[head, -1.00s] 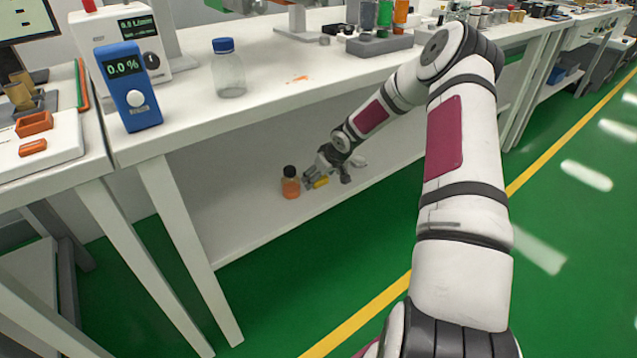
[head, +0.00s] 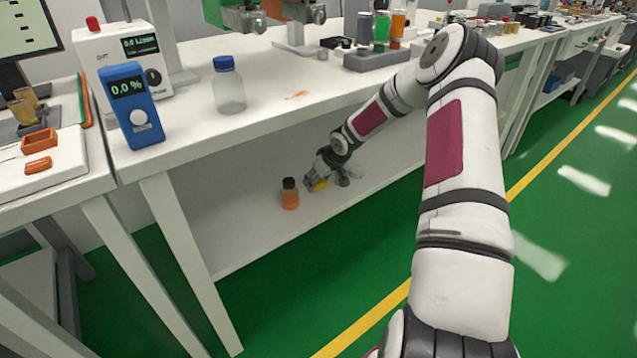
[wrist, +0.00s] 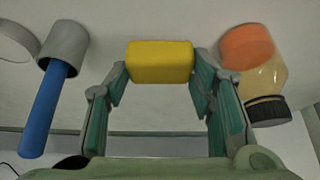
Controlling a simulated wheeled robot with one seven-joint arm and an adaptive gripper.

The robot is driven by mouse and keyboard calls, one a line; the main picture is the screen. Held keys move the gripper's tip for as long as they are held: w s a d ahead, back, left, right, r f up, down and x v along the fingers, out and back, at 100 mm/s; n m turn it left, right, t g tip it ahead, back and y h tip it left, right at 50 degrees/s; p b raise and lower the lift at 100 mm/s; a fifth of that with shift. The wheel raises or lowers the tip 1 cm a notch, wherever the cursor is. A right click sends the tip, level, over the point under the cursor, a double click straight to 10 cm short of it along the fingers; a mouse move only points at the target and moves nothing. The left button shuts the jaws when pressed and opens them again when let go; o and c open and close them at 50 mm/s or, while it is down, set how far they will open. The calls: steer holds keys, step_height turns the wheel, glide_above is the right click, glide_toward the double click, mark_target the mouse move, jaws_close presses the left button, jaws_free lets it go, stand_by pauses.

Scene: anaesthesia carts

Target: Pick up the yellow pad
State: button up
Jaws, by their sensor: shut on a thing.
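The yellow pad (wrist: 160,62) is a small block between the two fingertips of my gripper (wrist: 158,78) in the wrist view. The fingers press on its left and right sides, so the gripper is shut on it. I cannot tell whether the pad is touching the shelf.
An orange-filled bottle with a dark cap (head: 290,194) stands on the lower shelf (head: 240,240), close to the left of my gripper. The wrist view shows a blue-handled grey tool (wrist: 52,95) on the other side. The benchtop (head: 270,95) is above my gripper.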

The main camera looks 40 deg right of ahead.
steer(key=s+r+p, duration=0.2)
steer(key=s+p, duration=0.1)
steer(key=s, duration=1.3)
steer(key=shift+d, duration=0.4)
steer(key=shift+o, duration=0.4)
